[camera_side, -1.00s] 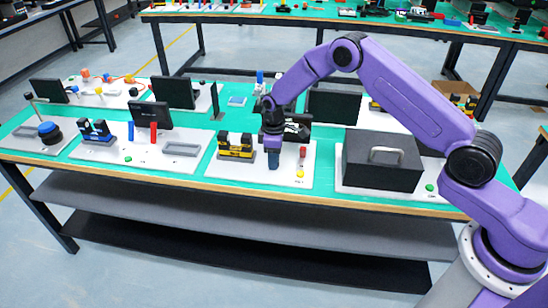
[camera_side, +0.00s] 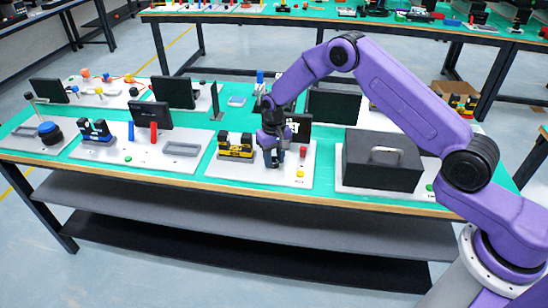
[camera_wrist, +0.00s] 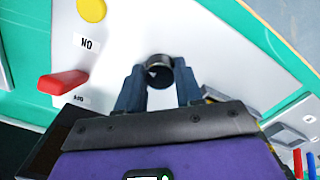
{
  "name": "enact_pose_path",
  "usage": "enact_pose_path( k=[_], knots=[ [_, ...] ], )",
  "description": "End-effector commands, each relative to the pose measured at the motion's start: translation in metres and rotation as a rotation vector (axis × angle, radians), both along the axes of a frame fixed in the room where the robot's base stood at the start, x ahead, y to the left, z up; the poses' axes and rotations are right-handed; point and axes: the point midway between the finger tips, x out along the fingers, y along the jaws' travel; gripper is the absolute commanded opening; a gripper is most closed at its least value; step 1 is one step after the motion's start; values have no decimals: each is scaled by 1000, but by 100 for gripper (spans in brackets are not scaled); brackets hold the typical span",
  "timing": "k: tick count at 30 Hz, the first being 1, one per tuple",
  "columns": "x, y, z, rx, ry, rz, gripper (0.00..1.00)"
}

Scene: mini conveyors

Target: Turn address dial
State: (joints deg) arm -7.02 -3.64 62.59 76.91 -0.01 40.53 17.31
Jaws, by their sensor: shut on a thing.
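The address dial (camera_wrist: 160,72) is a small black round knob on a white panel (camera_wrist: 200,30) in the wrist view. My gripper (camera_wrist: 159,88) is around it, with one dark blue finger on each side, and is shut on it. In the side view my gripper (camera_side: 274,160) points down at the white panel (camera_side: 252,181), and it hides the dial there.
A yellow-and-black conveyor (camera_side: 235,147) stands left of my gripper. A large black box (camera_side: 383,163) stands to the right.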

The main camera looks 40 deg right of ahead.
Motion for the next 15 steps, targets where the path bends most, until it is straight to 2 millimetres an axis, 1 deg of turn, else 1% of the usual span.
enact_pose_path(
  k=[6, 15],
  knots=[
    [1, 0, 1, 1, -2, -177, 5],
    [1, 0, 1, 1, -2, -343, 5]
  ],
)
